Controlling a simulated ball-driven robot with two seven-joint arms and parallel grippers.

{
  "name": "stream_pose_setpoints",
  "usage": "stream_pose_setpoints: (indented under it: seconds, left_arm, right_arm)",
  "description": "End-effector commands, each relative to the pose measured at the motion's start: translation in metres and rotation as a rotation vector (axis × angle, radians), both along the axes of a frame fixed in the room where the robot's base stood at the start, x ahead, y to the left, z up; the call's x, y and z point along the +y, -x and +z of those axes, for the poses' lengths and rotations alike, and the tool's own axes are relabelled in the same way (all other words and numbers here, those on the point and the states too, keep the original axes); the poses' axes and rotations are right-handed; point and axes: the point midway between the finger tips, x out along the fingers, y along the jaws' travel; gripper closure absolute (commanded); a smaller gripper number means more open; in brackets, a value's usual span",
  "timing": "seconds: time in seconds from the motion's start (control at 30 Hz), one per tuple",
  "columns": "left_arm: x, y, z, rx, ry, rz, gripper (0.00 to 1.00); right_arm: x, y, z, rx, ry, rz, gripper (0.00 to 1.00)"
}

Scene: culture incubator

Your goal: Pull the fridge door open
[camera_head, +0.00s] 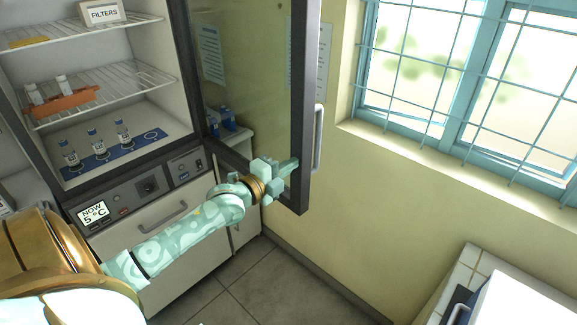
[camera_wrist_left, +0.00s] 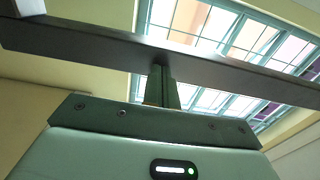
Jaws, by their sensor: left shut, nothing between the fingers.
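The fridge door (camera_head: 299,110) is a glass panel in a dark frame. It stands swung well open to the right of the fridge cabinet (camera_head: 182,85). Its grey upright handle (camera_head: 318,138) is on the far side of the frame. My left gripper (camera_head: 290,166) is at the lower part of the door, by the inner side of the free edge. In the left wrist view its fingers (camera_wrist_left: 161,86) are together and empty, and the dark door frame (camera_wrist_left: 215,68) crosses just beyond them. Whether they touch the frame I cannot tell. My right gripper is not in view.
A drawer with a handle (camera_head: 163,216) is below. A barred window (camera_head: 470,80) is at right, a tiled counter (camera_head: 458,280) at lower right. The floor (camera_head: 275,285) between is clear.

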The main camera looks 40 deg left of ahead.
Motion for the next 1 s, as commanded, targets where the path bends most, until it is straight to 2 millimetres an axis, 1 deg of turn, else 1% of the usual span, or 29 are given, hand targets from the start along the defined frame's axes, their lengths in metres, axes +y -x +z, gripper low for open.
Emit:
stream_pose_setpoints:
  seconds: [0.07,0.17,0.27,0.37,0.5,0.6,0.7,0.8,1.0]
  left_arm:
    - [0.000,-0.001,0.000,-0.001,0.001,0.001,1.00]
    - [0.001,-0.009,0.000,-0.006,0.003,0.021,1.00]
    - [0.000,-0.031,0.000,-0.013,0.004,0.066,1.00]
    - [-0.006,-0.061,0.000,-0.010,0.007,0.117,1.00]
    - [-0.010,-0.103,-0.003,-0.011,0.005,0.188,1.00]
    - [-0.011,-0.128,-0.005,-0.008,0.004,0.233,1.00]
    - [-0.013,-0.146,-0.004,-0.005,0.004,0.261,1.00]
    - [-0.015,-0.154,-0.002,-0.001,0.002,0.274,1.00]
    - [-0.016,-0.156,0.000,0.001,0.001,0.278,1.00]
  right_arm:
    - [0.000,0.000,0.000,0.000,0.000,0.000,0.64]
    - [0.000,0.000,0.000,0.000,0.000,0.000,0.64]
    - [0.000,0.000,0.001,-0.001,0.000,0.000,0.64]
    - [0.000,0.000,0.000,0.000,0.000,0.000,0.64]
    - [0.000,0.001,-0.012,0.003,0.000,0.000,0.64]
    - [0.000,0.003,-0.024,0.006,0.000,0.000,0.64]
    - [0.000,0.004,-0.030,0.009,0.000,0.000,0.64]
    - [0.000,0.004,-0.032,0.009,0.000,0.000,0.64]
    - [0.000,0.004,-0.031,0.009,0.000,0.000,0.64]
